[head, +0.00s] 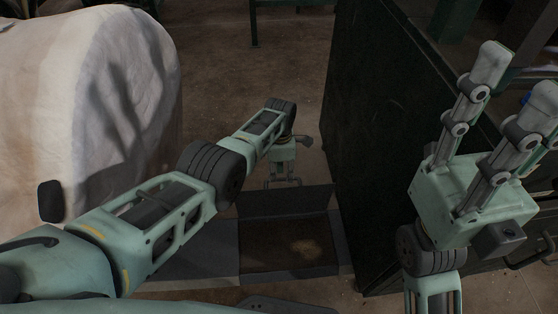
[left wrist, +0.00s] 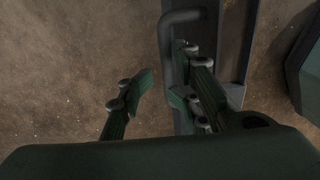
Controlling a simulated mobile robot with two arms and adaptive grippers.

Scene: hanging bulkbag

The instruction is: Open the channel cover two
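The channel cover (head: 285,202) is a dark plate standing raised at the far side of an open channel section (head: 290,243), whose brown bottom shows. My left gripper (head: 283,183) is just behind the raised cover, low over the floor. In the left wrist view its fingers (left wrist: 160,85) are spread apart. A dark bent handle (left wrist: 170,60) joins the edge-on cover (left wrist: 232,60), and the right-hand finger overlaps it; I cannot tell whether they touch. My right gripper (head: 518,75) is raised at the right, its fingers apart and empty, away from the cover.
A large whitish bulk bag (head: 90,110) fills the left side. A tall dark panel (head: 400,130) stands right of the channel. Bare brown floor (head: 290,65) lies behind the left gripper.

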